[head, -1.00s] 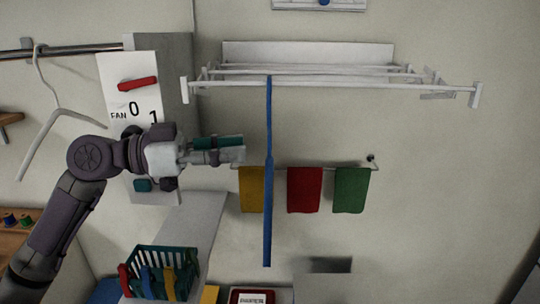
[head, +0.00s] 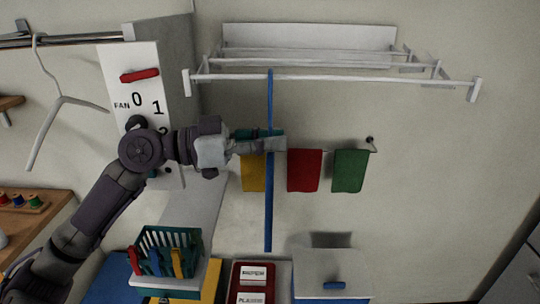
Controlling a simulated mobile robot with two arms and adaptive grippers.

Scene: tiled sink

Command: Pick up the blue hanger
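The blue hanger (head: 269,205) hangs edge-on from the white drying rack (head: 330,76), so it shows as a narrow upright blue strip. My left gripper (head: 270,140) is at the hanger's upper part, its fingers pointing right and reaching just past the strip. The strip passes between the teal-padded far finger and the grey near finger, which hides a short piece of it. The fingers look apart, not closed on it; contact cannot be made out. My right gripper is out of view.
Yellow (head: 253,173), red (head: 304,170) and green (head: 350,171) cloths hang on a wall rail behind. A white hanger (head: 56,100) hangs at left by the fan panel (head: 130,80). A teal basket (head: 165,250) and a grey box (head: 322,268) stand below.

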